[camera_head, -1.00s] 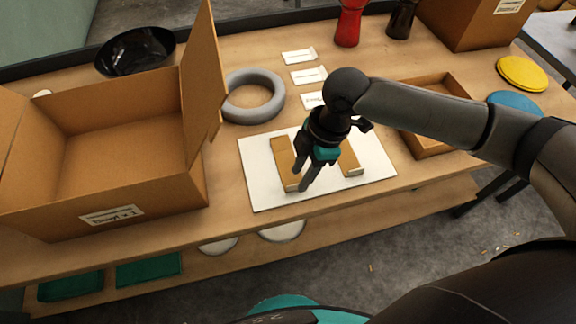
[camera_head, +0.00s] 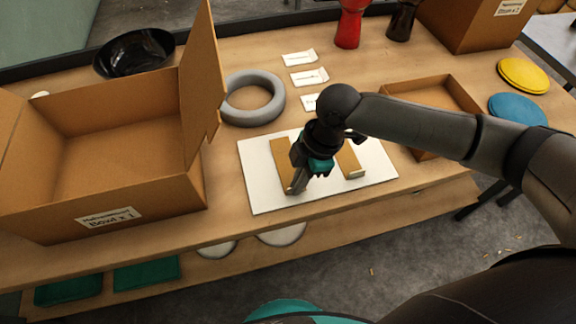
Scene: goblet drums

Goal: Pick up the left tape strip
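The left tape strip (camera_head: 281,153) is a flat tan strip lying on the white mat (camera_head: 262,196). Its near end has a small pale tab. The right tape strip (camera_head: 349,161) lies beside it on the same mat. My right gripper (camera_head: 295,184), dark with teal parts, points down at the near end of the left strip. Its fingers cover part of that strip's right side and look close together. The gap between them is hidden, so I cannot tell whether they grip the strip. My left gripper is not in view.
An open cardboard box (camera_head: 125,190) stands left, its raised flap near a grey ring (camera_head: 231,111). A shallow cardboard tray (camera_head: 470,91) lies right, partly behind my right arm. White labels (camera_head: 309,77) lie behind the mat. The table's front edge is close to the mat.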

